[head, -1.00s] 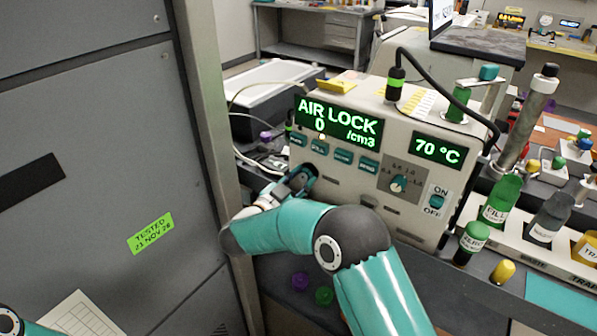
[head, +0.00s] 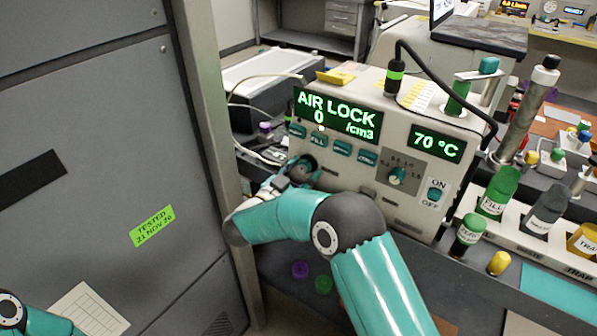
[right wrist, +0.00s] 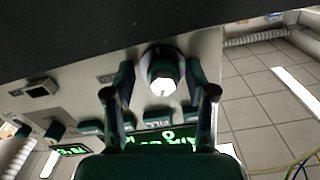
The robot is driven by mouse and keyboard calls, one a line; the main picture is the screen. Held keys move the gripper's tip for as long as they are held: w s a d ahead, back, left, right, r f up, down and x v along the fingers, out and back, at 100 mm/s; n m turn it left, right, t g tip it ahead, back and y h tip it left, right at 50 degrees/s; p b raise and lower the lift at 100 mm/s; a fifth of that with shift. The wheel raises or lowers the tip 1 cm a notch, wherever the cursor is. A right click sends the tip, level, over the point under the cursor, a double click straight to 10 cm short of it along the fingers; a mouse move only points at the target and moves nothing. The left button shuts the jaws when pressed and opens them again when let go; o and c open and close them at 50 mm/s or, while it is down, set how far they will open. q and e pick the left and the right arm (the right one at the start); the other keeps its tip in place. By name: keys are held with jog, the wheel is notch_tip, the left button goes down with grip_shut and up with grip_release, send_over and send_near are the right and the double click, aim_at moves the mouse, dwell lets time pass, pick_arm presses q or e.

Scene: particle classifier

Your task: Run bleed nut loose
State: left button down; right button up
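In the right wrist view a round fitting (right wrist: 161,74), a dark green collar with a pale bright centre, sits on the front of the beige classifier. I take it to be the bleed nut. My right gripper (right wrist: 160,84) is open, with one finger on each side of the fitting. Gaps show between it and both fingers; I cannot tell how deep they reach. In the head view my right gripper (head: 299,172) is at the lower left of the classifier's front (head: 340,187), where my arm partly hides it. My left gripper is out of view.
The AIR LOCK display (head: 338,115) reads 0 /cm3, above a row of buttons. A knob (head: 397,175) and ON/OFF switch (head: 435,195) are to the right. A grey cabinet (head: 100,130) stands close on the left. Labelled bottles (head: 496,192) stand at right.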

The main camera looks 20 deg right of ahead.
jog(key=shift+s+a+r, duration=0.1)
jog(key=shift+a+r, duration=0.05)
jog(key=shift+a, duration=0.05)
jog(key=shift+s+a, duration=0.15)
jog(key=shift+a, duration=0.15)
jog(key=v, duration=1.1)
jog(key=shift+s, duration=0.15)
